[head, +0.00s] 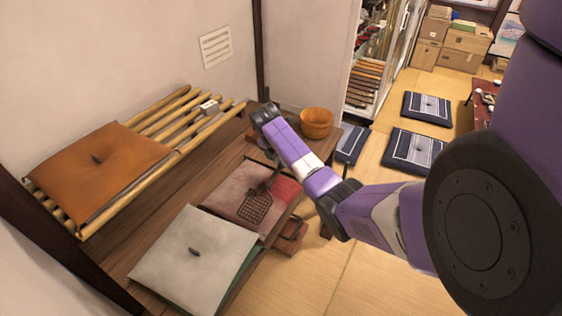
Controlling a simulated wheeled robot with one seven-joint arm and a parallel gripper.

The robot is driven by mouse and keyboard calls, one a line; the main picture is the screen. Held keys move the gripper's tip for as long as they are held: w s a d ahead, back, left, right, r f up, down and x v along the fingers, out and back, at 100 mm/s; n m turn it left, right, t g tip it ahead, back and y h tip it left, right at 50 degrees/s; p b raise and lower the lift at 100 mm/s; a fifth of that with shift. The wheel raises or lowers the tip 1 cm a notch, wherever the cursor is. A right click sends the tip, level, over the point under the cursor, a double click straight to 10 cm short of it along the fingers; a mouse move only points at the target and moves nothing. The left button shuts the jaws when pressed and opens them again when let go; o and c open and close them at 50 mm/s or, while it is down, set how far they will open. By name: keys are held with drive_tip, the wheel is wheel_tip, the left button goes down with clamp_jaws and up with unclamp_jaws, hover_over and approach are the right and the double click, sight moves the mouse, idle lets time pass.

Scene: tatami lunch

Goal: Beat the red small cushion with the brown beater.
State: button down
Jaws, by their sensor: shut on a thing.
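The red small cushion (226,189) lies flat on the wooden bench in the middle of the head view. Most of its top looks dusty pinkish grey, with clearer red at its right end. The brown beater (255,208) has a lattice head, which shows over the cushion's front right part. I cannot tell whether it touches the cushion. My gripper (275,165) is shut on the beater's handle, above the cushion's far right part. The fingers are small, dark and partly hidden by my arm.
A grey-white cushion (190,250) lies in front, and an orange cushion (100,165) lies on a bamboo rack (190,118) at left. A wooden bucket (316,123) stands beyond my wrist. Navy floor cushions (415,148) lie on the tatami, which is mostly clear.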

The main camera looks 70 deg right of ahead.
wheel_tip(320, 180, up, 5)
drive_tip(key=shift+d+b, duration=0.1)
drive_tip(key=shift+b, duration=0.2)
wheel_tip(320, 180, down, 9)
drive_tip(key=b, duration=0.4)
drive_tip(key=shift+f+b, duration=0.15)
drive_tip(key=shift+b, duration=0.2)
wheel_tip(320, 180, up, 9)
drive_tip(key=p, duration=0.4)
drive_tip(key=shift+p, duration=0.35)
drive_tip(key=shift+r, duration=0.2)
